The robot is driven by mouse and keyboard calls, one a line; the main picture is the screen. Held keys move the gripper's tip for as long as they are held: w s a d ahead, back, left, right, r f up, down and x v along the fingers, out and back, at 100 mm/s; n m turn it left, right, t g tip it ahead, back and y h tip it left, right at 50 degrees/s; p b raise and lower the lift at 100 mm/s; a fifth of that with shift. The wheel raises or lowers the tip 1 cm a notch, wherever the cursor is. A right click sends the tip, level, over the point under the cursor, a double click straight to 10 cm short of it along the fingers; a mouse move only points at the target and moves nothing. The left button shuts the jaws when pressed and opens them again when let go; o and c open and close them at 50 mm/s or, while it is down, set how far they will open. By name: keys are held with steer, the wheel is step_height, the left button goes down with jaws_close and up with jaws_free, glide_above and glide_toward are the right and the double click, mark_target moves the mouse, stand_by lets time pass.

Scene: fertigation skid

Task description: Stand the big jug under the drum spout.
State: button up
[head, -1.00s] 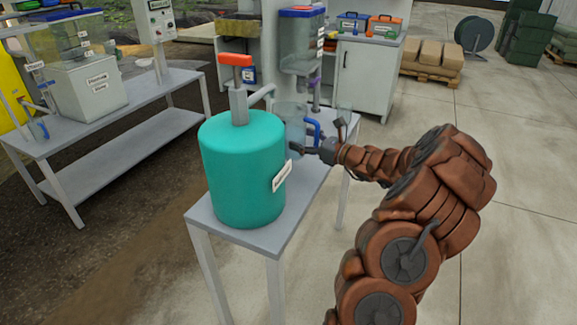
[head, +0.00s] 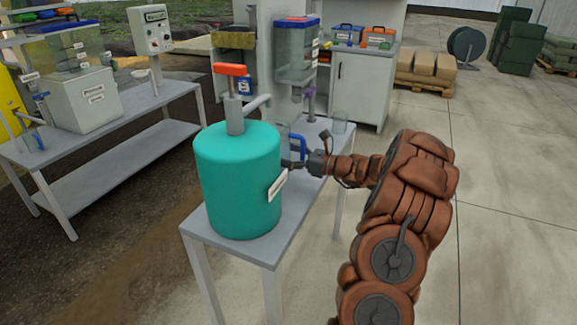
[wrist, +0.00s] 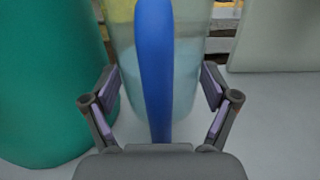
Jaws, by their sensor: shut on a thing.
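The teal drum (head: 238,180) stands on a grey table, with an orange-handled pump on top. Its grey spout (head: 258,103) reaches to the back right. The big jug is clear with a blue handle (head: 297,147), mostly hidden behind the drum. My gripper (head: 302,163) is shut on the jug's handle at the drum's right side. In the wrist view, the blue handle (wrist: 155,70) stands upright between my fingers, with the clear jug body (wrist: 185,65) behind it and the drum (wrist: 45,80) close on the left. I cannot tell whether the jug's base touches the table.
A clear tank with a blue lid (head: 298,48) rises behind. A bench (head: 110,113) with a white box stands left. The floor at right is open.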

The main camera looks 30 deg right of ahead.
mark_target(289, 172)
steer(key=shift+f, duration=1.7)
steer(key=shift+f, duration=0.15)
steer(key=o, duration=1.6)
steer(key=v, duration=1.2)
